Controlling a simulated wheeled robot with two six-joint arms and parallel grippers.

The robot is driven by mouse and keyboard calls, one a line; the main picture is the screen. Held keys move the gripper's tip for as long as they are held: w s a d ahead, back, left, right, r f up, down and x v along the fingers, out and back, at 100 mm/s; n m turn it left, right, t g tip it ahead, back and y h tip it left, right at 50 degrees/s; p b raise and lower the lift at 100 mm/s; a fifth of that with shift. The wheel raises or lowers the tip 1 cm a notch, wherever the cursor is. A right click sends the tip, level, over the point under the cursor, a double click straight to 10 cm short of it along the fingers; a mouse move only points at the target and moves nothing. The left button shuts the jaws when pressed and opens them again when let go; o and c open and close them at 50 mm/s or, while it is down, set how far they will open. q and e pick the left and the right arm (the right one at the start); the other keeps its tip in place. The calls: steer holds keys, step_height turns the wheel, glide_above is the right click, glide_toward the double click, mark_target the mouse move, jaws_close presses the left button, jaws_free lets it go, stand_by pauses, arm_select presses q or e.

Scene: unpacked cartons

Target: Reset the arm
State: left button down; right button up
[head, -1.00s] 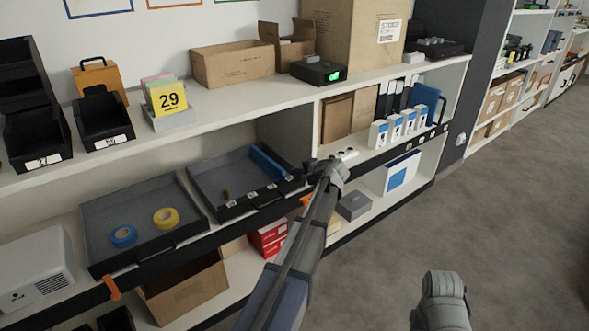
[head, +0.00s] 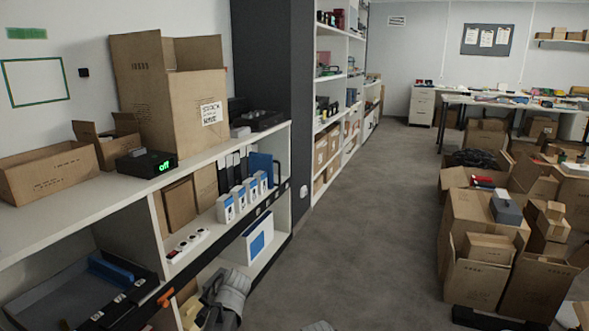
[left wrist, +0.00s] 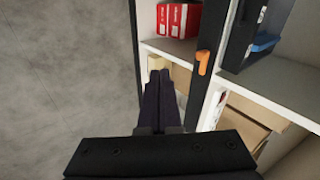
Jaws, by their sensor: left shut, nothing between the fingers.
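My left gripper (left wrist: 160,85) shows in the left wrist view with its two dark fingers together and nothing between them. It points along the front of the shelving, beside the dark shelf edge and clear of the red boxes. In the head view, a grey part of my left arm shows at the bottom, in front of the lower shelf; its fingers cannot be made out there. My right gripper is out of view.
An orange handle (left wrist: 203,62) and red boxes (left wrist: 178,18) are near the left gripper. In the head view, the white shelf (head: 75,215) holds cartons and a power strip (head: 188,245). Open cartons (head: 480,220) stack at right. The grey floor (head: 365,220) between is clear.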

arm_select(q)
steer(key=s+d+f+g+h, duration=0.2)
steer(key=s+d+h, duration=0.1)
steer(key=s+d, duration=0.8)
steer(key=s+d+f+g+h, duration=0.2)
steer(key=s+d, duration=0.8)
steer(key=s, duration=0.1)
step_height(320, 180, up, 34)
steer(key=p, duration=3.4)
steer(key=shift+w+f+h, duration=0.15)
steer(key=shift+w+h, duration=0.1)
steer(key=shift+h, duration=0.05)
steer(key=c, duration=1.5)
jaws_free()
steer(key=shift+d, duration=0.1)
